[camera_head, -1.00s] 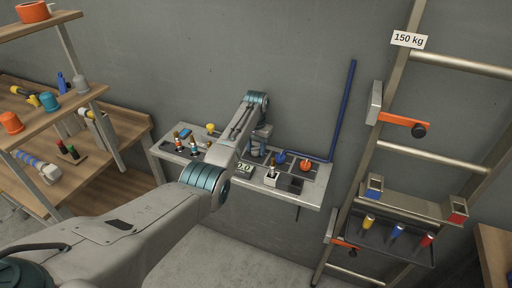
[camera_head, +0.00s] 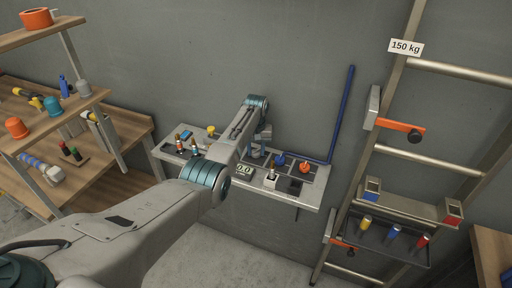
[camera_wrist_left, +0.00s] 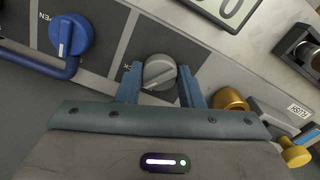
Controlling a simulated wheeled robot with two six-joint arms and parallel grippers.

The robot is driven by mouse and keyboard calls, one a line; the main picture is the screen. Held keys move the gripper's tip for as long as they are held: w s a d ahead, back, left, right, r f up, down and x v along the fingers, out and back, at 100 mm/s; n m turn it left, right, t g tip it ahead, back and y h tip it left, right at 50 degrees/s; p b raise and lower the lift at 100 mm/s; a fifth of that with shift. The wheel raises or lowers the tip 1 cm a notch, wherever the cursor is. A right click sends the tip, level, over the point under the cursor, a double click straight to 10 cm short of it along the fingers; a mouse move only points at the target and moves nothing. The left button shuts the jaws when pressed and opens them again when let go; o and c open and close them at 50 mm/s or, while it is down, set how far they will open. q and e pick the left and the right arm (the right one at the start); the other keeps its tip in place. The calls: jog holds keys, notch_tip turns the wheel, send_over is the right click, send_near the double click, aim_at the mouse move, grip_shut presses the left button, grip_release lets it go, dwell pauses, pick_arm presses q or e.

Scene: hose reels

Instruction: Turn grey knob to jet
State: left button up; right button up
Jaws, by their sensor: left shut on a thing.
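The grey knob (camera_wrist_left: 160,72) is round with a raised grip bar and a pale pointer line, set on a dark panel square. In the wrist view it sits between the two fingers of my left gripper (camera_wrist_left: 160,92), which is shut on it. The pointer line lies slanted toward the lower left. A label beside the knob is mostly hidden by a finger, so I cannot read it. In the head view my left gripper (camera_head: 260,150) is over the bench panel, and it hides the knob. My right gripper is not in view.
A blue knob (camera_wrist_left: 68,35) with a blue pipe is left of the grey one. A brass fitting (camera_wrist_left: 230,100) and a yellow knob (camera_wrist_left: 296,154) are close on the right. An orange knob (camera_head: 305,168) and a display (camera_head: 244,169) are on the bench.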

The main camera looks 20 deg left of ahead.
aim_at(256, 150)
pick_arm(q)
jog(key=n+p, duration=0.1)
jog(key=n, duration=0.2)
jog(key=shift+r+n, duration=0.15)
jog(key=shift+n, duration=0.15)
jog(key=shift+w+n+p, duration=0.1)
jog(key=shift+n+p, duration=0.2)
jog(key=shift+n, duration=1.2)
jog(key=o, duration=1)
notch_tip(256, 150, up, 11)
jog(key=b, duration=0.2)
jog(key=shift+f, duration=0.2)
